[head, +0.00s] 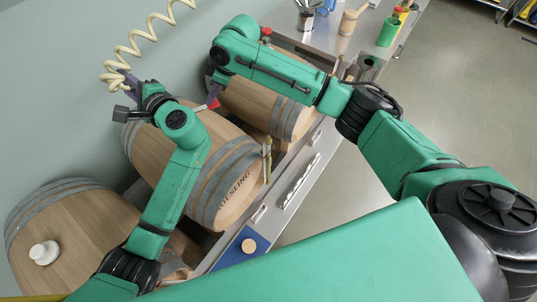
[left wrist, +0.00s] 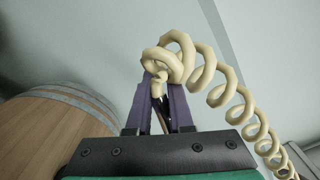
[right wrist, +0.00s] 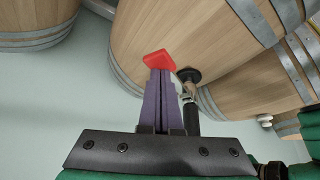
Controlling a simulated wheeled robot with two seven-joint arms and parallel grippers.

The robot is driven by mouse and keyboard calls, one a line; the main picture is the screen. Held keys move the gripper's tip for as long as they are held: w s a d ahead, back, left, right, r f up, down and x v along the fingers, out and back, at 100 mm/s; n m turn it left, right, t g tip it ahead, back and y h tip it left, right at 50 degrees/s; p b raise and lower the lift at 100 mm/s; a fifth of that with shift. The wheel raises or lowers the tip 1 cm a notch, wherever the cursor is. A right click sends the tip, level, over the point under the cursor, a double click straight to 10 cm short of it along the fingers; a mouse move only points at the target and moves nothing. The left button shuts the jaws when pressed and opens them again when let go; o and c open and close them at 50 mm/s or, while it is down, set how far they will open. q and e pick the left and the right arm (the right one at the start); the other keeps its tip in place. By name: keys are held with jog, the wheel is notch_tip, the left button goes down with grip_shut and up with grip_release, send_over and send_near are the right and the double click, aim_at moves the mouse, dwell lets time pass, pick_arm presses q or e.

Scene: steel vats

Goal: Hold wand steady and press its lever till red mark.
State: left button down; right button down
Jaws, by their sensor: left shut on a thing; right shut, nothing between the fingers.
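My left gripper (head: 124,84) is shut at the lower end of a cream coiled hose (head: 135,42), above the left end of the middle barrel. In the left wrist view its purple fingers (left wrist: 160,88) close around a dark slim part, probably the wand, mostly hidden by fingers and coil. My right gripper (head: 211,97) is shut and empty over the middle barrel. In the right wrist view a red piece (right wrist: 160,60), perhaps the lever, shows at its fingertips; contact is unclear. A black rod with a round black end (right wrist: 189,75) stands beside those fingers. I cannot make out a red mark.
The middle barrel (head: 235,180) lies between a front-left barrel (head: 75,235) with a white bung (head: 43,253) and a back barrel (head: 255,100). A steel counter (head: 325,35) holds cups. Floor is clear at right.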

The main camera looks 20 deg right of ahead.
pick_arm(q)
jog(key=shift+f, duration=0.1)
pick_arm(e)
jog(key=shift+r, duration=2.5)
pick_arm(q)
jog(key=c, duration=0.7)
grip_release()
jog(key=shift+c, duration=0.2)
pick_arm(e)
notch_tip(320, 180, up, 4)
jog(key=shift+f, duration=0.1)
pick_arm(q)
jog(key=v, duration=1.2)
jog(key=shift+f, duration=0.1)
